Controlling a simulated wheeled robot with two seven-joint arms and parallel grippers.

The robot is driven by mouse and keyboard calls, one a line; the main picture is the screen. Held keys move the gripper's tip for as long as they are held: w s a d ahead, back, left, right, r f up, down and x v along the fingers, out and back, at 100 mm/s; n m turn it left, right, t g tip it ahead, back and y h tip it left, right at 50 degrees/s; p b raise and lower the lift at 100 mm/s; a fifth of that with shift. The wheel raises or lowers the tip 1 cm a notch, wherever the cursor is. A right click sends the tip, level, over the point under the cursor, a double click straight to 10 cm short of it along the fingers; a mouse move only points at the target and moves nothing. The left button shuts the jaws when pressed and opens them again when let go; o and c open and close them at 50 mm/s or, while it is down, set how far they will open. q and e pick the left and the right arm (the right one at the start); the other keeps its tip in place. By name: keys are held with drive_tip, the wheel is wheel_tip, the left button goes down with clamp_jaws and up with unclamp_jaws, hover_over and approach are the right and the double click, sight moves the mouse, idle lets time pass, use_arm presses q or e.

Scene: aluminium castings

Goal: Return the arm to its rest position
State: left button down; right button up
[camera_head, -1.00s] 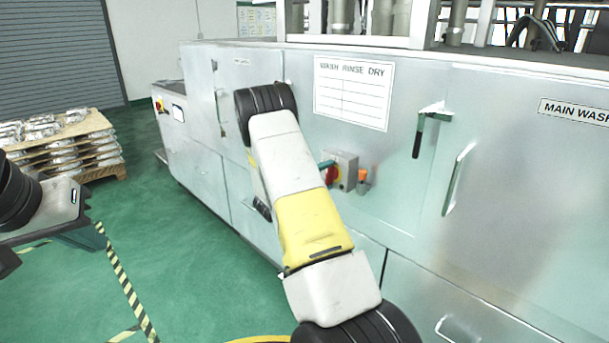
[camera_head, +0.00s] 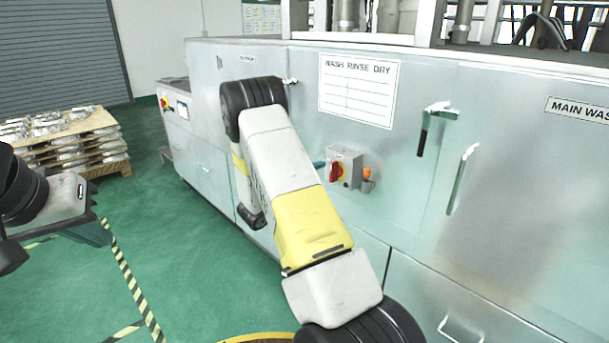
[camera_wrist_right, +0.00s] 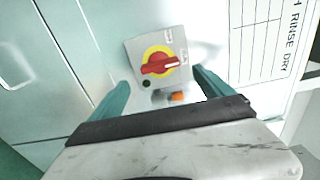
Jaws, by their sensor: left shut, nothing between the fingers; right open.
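My right arm (camera_head: 290,190) reaches up across the middle of the head view, bent at a black joint in front of the washing machine. Its gripper is mostly hidden behind the arm there; a teal fingertip shows left of the switch box. In the right wrist view the right gripper (camera_wrist_right: 161,78) is open, with its teal fingers apart. The grey switch box (camera_wrist_right: 160,58) with a red knob on yellow appears between and beyond them; I cannot tell the exact gap. My left gripper (camera_head: 95,233) is shut and empty at the left edge of the head view, over the floor.
The metal washing machine (camera_head: 405,185) fills the right side, with protruding handles (camera_head: 434,120). The switch box also shows in the head view (camera_head: 344,168). A pallet of castings (camera_head: 70,142) stands at back left. Green floor (camera_head: 180,255) with striped tape lies open between.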

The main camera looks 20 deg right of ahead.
drive_tip(key=shift+s+a, duration=0.25)
drive_tip(key=shift+a, duration=0.3)
